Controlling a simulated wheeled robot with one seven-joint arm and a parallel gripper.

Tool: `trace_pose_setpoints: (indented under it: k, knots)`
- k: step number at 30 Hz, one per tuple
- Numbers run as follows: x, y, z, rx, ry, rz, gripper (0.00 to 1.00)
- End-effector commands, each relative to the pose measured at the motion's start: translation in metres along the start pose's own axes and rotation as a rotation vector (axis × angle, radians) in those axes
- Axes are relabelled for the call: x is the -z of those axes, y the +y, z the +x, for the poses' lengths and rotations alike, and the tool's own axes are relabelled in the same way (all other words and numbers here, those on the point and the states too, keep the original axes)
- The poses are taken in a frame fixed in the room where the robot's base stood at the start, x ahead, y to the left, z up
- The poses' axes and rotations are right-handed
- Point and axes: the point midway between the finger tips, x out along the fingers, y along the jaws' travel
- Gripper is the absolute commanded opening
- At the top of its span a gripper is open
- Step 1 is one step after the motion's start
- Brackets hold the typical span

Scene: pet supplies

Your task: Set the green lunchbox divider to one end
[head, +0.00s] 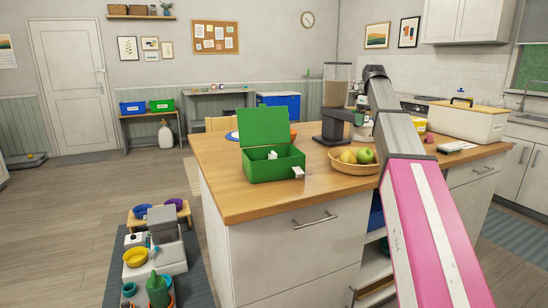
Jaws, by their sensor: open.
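The green lunchbox (263,171) stands on the wooden counter, left of its middle, with its lid (263,127) raised at the back. A small white piece (272,155) shows inside the box, and another white piece (298,172) shows at its front right corner. I cannot tell whether either is the divider; no separate green divider can be made out inside. My arm rises from the lower right and bends at the top, right of the lunchbox. I cannot make out my gripper or its fingertips behind the arm and the dispenser.
A wooden bowl of fruit (352,168) stands right of the lunchbox. A tall food dispenser (335,100) stands behind the bowl. A white bin (467,122) is at the far right of the counter (240,206). The counter in front of the lunchbox is clear.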

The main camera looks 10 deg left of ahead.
Motion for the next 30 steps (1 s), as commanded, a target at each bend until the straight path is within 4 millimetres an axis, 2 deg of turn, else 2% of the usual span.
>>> trace_pose_setpoints:
  k: [5,10,14,17,30]
  knots:
    - [0.0,0.0,0.0,0.0,0.0,0.0,0.9]
    - [-0.002,0.007,0.001,0.003,-0.005,-0.047,0.38]
    - [-0.009,0.031,0.002,0.018,-0.023,-0.217,0.38]
    - [-0.018,0.059,0.003,0.039,-0.042,-0.429,0.38]
    - [-0.049,0.2,0.008,0.2,-0.095,-1.521,0.38]
